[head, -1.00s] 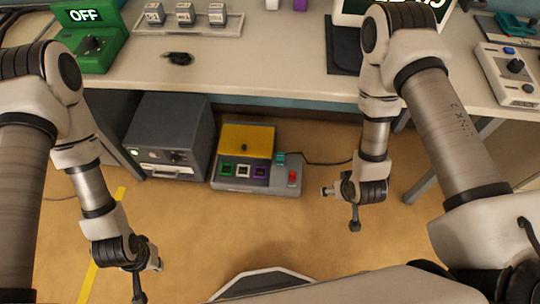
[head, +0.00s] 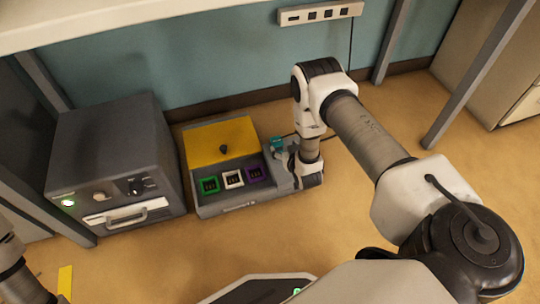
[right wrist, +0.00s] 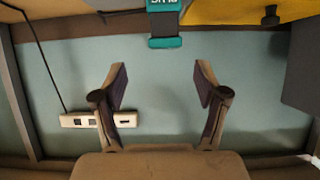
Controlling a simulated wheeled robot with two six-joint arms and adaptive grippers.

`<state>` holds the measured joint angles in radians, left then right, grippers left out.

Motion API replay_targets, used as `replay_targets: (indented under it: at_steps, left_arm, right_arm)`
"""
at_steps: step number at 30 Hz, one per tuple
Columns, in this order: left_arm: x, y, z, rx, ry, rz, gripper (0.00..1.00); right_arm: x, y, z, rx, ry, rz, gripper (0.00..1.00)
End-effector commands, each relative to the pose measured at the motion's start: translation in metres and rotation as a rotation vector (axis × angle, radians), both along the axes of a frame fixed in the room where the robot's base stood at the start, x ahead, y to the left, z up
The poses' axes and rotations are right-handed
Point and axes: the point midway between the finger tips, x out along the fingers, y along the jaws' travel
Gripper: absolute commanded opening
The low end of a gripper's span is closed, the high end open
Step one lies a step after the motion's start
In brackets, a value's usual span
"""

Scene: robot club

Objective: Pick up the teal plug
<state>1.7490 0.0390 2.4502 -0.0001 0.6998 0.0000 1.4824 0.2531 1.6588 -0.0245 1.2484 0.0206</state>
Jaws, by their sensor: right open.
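The teal plug (head: 277,143) sits at the back right of a grey console (head: 222,200) on the floor. In the right wrist view the teal plug (right wrist: 164,22) is at the top centre, with pale lettering on it. My right gripper (right wrist: 160,82) is open and empty there, its two fingers spread below the plug in the picture and apart from it. In the head view my right gripper (head: 288,160) is right beside the plug, and its fingertips are hard to make out. My left gripper is out of view; only part of that arm shows at the lower left.
The console has a yellow panel (head: 220,142) and green, white and purple sockets. A dark grey box (head: 115,165) with a handle stands to its left. A power strip (head: 320,13) is on the teal wall. A table edge (head: 110,22) overhangs at the upper left.

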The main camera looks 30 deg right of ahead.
Motion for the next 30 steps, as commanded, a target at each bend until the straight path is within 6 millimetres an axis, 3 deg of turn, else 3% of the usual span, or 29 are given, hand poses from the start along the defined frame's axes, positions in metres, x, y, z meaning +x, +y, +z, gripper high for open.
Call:
replay_targets:
  at_steps: [8,13,17,23,28,29,30]
  left_arm:
    - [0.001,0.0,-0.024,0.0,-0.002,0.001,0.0]
    - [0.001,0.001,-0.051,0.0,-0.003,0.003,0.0]
    - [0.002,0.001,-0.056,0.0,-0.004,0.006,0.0]
    - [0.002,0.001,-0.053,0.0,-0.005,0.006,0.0]
    - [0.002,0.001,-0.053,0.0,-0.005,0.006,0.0]
    - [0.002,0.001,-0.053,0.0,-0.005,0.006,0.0]
    - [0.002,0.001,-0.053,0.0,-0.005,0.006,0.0]
  right_arm:
    - [0.027,-0.004,-0.022,0.0,0.0,0.001,0.73]
    - [0.054,-0.006,-0.038,0.0,0.0,0.002,0.73]
    - [0.066,-0.009,-0.041,0.0,0.002,0.001,0.73]
    - [0.067,-0.009,-0.039,0.001,0.004,0.002,0.73]
    - [0.067,-0.01,-0.039,0.001,0.004,0.001,0.16]
    - [0.067,-0.01,-0.039,0.001,0.004,0.001,0.07]
    - [0.067,-0.01,-0.039,0.001,0.004,0.001,0.07]
